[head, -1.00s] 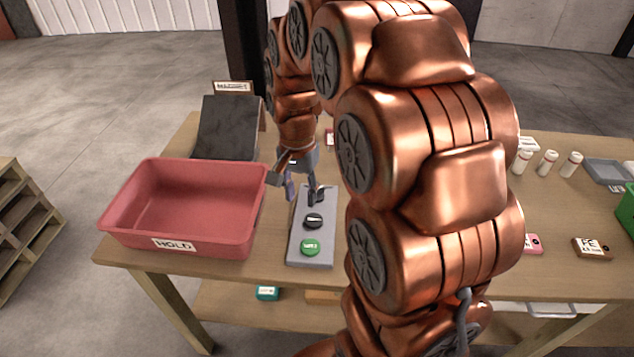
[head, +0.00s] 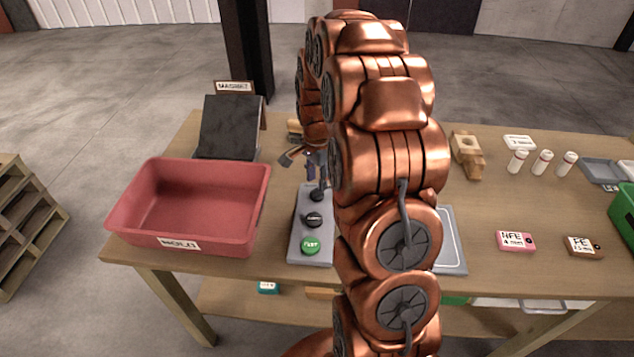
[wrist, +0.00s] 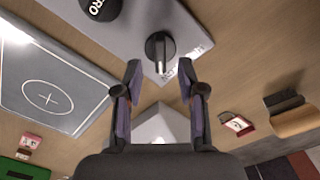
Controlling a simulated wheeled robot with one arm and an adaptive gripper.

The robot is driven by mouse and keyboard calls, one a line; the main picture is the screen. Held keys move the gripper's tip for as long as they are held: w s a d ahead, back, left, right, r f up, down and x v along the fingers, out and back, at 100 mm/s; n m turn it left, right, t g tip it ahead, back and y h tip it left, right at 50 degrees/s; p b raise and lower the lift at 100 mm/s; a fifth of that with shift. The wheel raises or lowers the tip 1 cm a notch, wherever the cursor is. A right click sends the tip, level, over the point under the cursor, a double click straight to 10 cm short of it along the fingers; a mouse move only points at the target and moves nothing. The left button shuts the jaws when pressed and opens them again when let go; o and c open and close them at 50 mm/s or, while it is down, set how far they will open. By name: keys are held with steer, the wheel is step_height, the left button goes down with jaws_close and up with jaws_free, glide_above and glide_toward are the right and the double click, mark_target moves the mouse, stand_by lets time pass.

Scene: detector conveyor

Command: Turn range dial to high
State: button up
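The range dial (head: 317,195) is a black knob at the far end of a grey control panel (head: 298,243). In the wrist view the dial (wrist: 160,48) has a pale pointer line, and lettering on the panel beside it is too small to read. My gripper (wrist: 160,72) is open, its two fingertips apart on either side just short of the dial, with nothing held. In the head view my gripper (head: 304,166) is partly hidden by my arm, just beyond the dial. Whether a finger touches the dial cannot be told.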

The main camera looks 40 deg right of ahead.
mark_target(317, 189)
steer(key=shift+f+p, duration=0.4)
steer(key=shift+f, duration=1.2)
jaws_close()
